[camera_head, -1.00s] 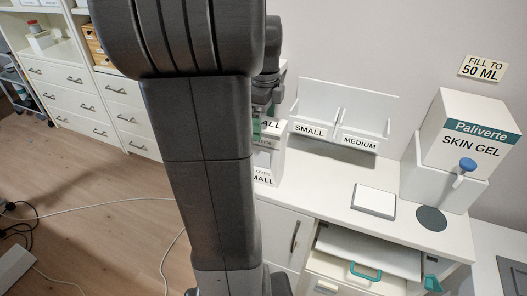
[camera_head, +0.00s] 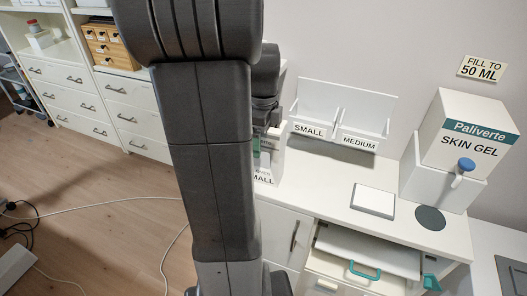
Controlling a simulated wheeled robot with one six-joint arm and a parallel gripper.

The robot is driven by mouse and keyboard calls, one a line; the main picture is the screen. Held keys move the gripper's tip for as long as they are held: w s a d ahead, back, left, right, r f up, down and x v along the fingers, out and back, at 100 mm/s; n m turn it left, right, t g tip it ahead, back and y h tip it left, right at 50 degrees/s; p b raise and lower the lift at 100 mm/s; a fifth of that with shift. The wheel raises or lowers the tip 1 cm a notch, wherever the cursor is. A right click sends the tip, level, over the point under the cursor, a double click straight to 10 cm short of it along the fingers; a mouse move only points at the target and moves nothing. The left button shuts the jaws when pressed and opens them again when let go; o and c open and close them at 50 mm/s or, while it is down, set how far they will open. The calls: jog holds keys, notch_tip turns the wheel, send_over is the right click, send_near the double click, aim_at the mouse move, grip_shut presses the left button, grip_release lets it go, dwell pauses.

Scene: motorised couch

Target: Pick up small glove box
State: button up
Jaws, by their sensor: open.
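The small glove box (camera_head: 266,177) is white and green, with part of a "GLOVES SMALL" label showing. It stands on the white counter just right of my arm, which hides its left part. My gripper (camera_head: 265,143) is at the box's upper part, pointing down, and is open. My arm hides most of the fingers, so I cannot tell whether they touch the box.
A white two-slot holder (camera_head: 340,112) marked SMALL and MEDIUM stands empty at the wall. A white square pad (camera_head: 373,200), a dark disc (camera_head: 430,218) and a skin gel dispenser (camera_head: 460,150) are to the right. A drawer (camera_head: 350,275) below is open.

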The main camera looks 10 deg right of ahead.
jog(key=shift+f, duration=0.15)
jog(key=c, duration=1.7)
notch_tip(320, 180, up, 11)
jog(key=shift+f, duration=0.2)
